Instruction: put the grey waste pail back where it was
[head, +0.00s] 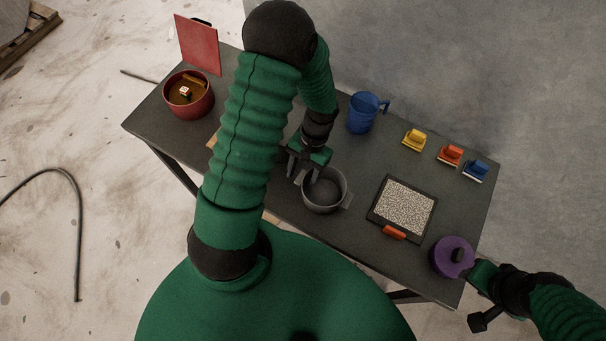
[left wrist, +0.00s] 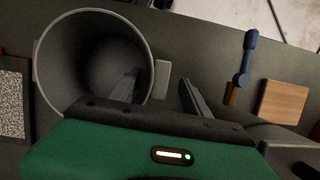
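The grey waste pail (head: 325,205) stands upright at the front middle of the dark table, open at the top and empty as far as I see. It has small side tabs. My left gripper (head: 306,165) is at its upper left rim. In the left wrist view the pail (left wrist: 60,60) fills the upper left, and my left gripper (left wrist: 160,92) has its fingers apart, one over the pail's mouth and one outside, with the wall and tab between. Contact is not clear. My right gripper (head: 484,276) is beside a purple round container (head: 448,258); its fingertips are not clear.
A tray of speckled grains (head: 403,208) with an orange handle lies right of the pail. A blue jug (head: 362,113) and yellow, orange and blue blocks (head: 478,168) stand behind. A red pot (head: 188,105) is far left. A wooden block (left wrist: 283,102) and blue-handled tool (left wrist: 245,62) lie nearby.

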